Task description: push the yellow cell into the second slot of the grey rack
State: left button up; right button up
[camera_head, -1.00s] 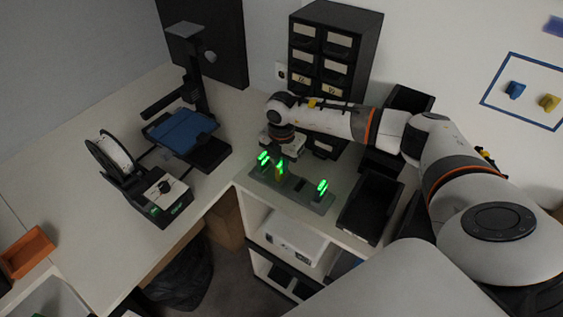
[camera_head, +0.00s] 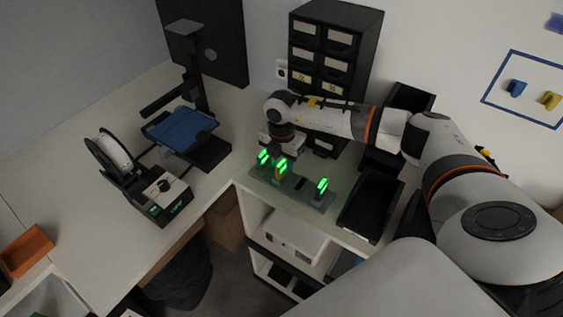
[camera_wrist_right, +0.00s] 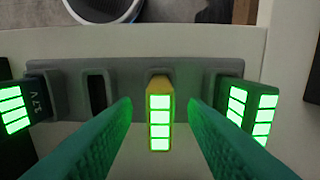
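The yellow cell (camera_head: 281,172) stands upright in the second slot from the left of the grey rack (camera_head: 316,199), with its green bars lit. In the right wrist view the yellow cell (camera_wrist_right: 160,88) sits in the rack (camera_wrist_right: 130,72), between my two fingers; how deep it sits I cannot tell. My right gripper (camera_wrist_right: 165,140) is open, with a gap on each side of the cell. In the head view my right gripper (camera_head: 280,152) is just behind the cell, its fingertips mostly hidden. My left gripper is not in view.
Lit dark cells stand at the rack's left (camera_head: 263,157) and right (camera_head: 322,187) ends. An empty slot (camera_wrist_right: 97,92) lies beside the yellow cell. A black bin (camera_head: 370,205) is right of the rack, drawers (camera_head: 335,60) stand behind, and a printer (camera_head: 185,135) is at left.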

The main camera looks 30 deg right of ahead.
aim_at(282, 163)
notch_tip(282, 163, up, 12)
jog(key=b, duration=0.2)
jog(key=shift+b, duration=0.35)
jog(key=shift+f, duration=0.15)
